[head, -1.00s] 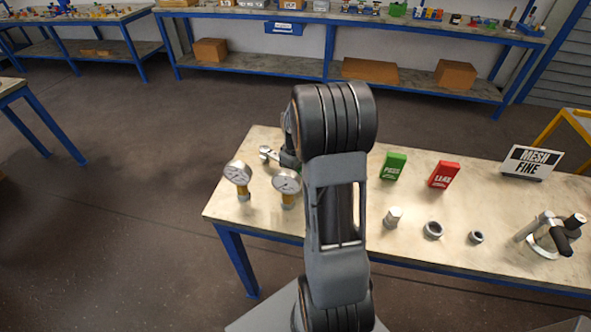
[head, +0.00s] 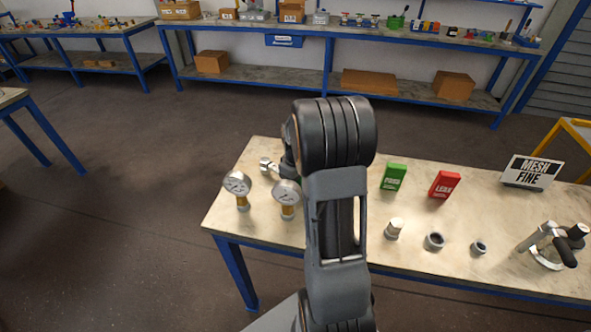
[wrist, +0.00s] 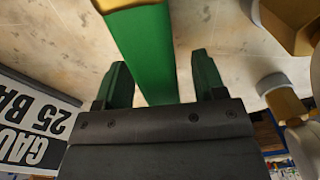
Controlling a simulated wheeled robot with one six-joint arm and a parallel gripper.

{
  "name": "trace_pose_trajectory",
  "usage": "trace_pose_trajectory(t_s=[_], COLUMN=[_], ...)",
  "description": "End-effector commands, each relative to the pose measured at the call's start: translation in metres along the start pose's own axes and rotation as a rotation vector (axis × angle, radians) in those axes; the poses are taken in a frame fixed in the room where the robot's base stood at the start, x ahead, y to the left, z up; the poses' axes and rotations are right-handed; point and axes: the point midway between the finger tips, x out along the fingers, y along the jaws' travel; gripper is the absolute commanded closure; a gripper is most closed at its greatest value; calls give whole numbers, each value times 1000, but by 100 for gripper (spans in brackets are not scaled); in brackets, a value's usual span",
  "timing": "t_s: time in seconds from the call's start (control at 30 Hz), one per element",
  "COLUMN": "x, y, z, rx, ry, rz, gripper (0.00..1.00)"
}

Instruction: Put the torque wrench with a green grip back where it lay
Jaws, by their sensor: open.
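The torque wrench's green grip (wrist: 148,50) shows in the wrist view, with a gold-coloured collar at the top edge. It runs between the two fingers of my gripper (wrist: 160,82), which stand apart with a gap on each side of the grip. The pale tabletop is behind it; I cannot tell whether the wrench touches it. In the head view the wrench's metal head (head: 267,164) shows left of my arm, over the far left part of the table (head: 250,224). The grip and my fingers are mostly hidden there by my arm.
Two pressure gauges (head: 237,186) (head: 287,195) stand close in front of the wrench. A gauge sign (wrist: 35,125) is at left in the wrist view. Green box (head: 394,177), red box (head: 444,185), small fittings (head: 434,241) and a MESH FINE sign (head: 530,172) stand to the right.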

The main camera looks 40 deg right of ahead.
Motion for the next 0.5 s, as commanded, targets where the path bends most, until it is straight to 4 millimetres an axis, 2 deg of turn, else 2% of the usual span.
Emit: trace_pose_trajectory(t_s=[0.5], x=[-98], y=[0], z=[0], rx=[0], ry=[5], rz=[5], gripper=[36])
